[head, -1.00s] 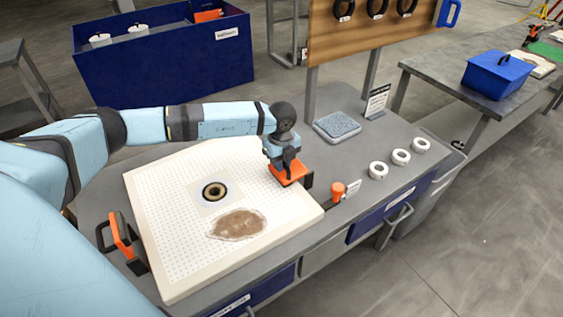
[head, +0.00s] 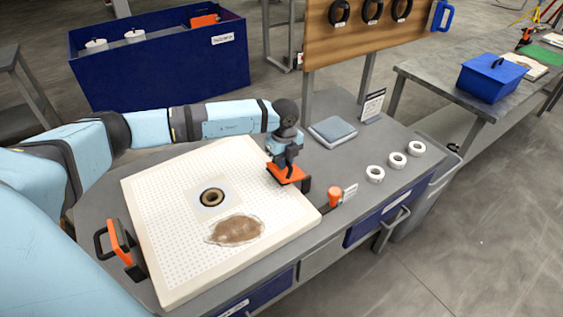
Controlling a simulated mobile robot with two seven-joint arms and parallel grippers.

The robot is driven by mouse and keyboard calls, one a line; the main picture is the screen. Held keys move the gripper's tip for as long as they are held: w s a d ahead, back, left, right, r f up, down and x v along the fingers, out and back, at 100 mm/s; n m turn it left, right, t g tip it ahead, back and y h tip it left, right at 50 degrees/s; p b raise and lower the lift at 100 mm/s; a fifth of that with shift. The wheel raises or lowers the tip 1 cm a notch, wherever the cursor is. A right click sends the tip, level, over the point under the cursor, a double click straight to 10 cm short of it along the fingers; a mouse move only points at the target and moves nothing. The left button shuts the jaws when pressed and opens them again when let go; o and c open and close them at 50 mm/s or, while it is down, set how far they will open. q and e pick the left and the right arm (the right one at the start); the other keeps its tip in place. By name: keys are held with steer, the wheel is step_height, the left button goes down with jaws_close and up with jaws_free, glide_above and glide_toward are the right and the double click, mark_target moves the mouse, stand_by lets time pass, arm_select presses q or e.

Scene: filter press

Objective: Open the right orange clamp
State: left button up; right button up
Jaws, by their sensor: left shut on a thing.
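The right orange clamp (head: 284,174) sits at the right edge of the white perforated filter plate (head: 160,222). My left gripper (head: 284,163) reaches down onto this clamp from above and is shut on it; the gripper hides part of the clamp. A second orange clamp (head: 122,240) with a black handle stands at the plate's left edge, tilted outward. The plate has a round port (head: 212,196) and a brown residue patch (head: 236,230). My right gripper is not in view.
The bench's right part has free room.

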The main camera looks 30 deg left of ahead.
arm_select(q)
steer(key=shift+w+d+r, duration=0.15)
steer(key=shift+w, duration=0.2)
steer(key=shift+w+d+r, duration=0.25)
steer(key=shift+w+d, duration=0.05)
steer(key=shift+w, duration=0.5)
steer(key=shift+w+d+r, duration=0.2)
steer(key=shift+w+d, duration=0.15)
steer(key=shift+w, duration=0.35)
steer(key=shift+w+b, duration=0.15)
steer(key=shift+b, duration=0.15)
